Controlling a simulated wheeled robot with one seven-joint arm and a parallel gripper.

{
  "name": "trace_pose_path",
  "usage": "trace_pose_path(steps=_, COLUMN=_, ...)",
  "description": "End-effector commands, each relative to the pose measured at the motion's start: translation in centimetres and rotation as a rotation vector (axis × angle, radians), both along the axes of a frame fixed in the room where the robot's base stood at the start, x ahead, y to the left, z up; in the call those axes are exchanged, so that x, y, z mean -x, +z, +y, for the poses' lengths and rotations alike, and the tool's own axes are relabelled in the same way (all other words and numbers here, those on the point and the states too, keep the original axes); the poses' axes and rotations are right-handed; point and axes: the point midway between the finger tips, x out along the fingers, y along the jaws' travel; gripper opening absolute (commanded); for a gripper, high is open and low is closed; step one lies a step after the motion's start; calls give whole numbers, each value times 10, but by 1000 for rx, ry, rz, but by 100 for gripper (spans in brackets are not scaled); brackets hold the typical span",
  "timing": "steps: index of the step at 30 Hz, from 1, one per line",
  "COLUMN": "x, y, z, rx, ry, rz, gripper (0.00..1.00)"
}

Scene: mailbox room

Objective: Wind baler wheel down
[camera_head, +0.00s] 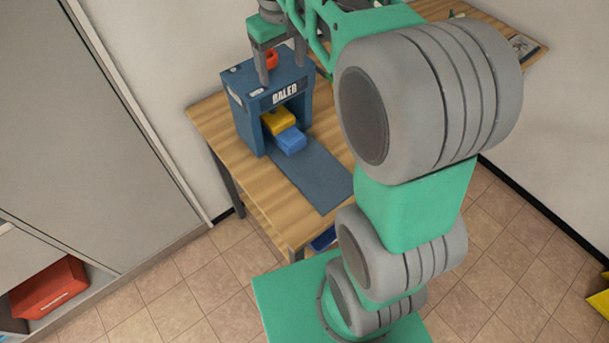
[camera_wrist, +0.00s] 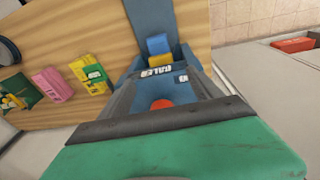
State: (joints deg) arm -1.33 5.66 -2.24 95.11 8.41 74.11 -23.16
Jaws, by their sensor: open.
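The blue baler (camera_head: 245,92) stands on the wooden table, its front opening facing a flat blue apron. Its red wheel (camera_head: 271,59) is on top, partly hidden by my gripper; it also shows in the wrist view (camera_wrist: 162,104), partly covered. My gripper (camera_head: 282,74) is open above the baler top, with its fingers pointing down on either side of the wheel in the head view. I cannot tell whether they touch it. A yellow block (camera_head: 278,121) sits in the opening, and a blue block (camera_head: 291,140) lies in front of it.
The wooden table (camera_head: 206,118) has bare room left of the baler. In the wrist view, a pink box (camera_wrist: 52,84), a yellow box (camera_wrist: 88,76) and a green packet (camera_wrist: 18,90) lie beside the baler. A red bin (camera_head: 48,287) sits on a shelf at lower left.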

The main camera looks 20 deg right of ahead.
Motion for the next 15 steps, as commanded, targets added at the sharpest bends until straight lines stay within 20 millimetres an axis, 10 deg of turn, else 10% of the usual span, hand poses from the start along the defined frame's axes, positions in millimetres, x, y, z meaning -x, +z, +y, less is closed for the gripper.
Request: trace_pose_path(steps=15, x=95, y=-79, z=3, rx=-31, ry=-132, rz=-99, gripper=74)
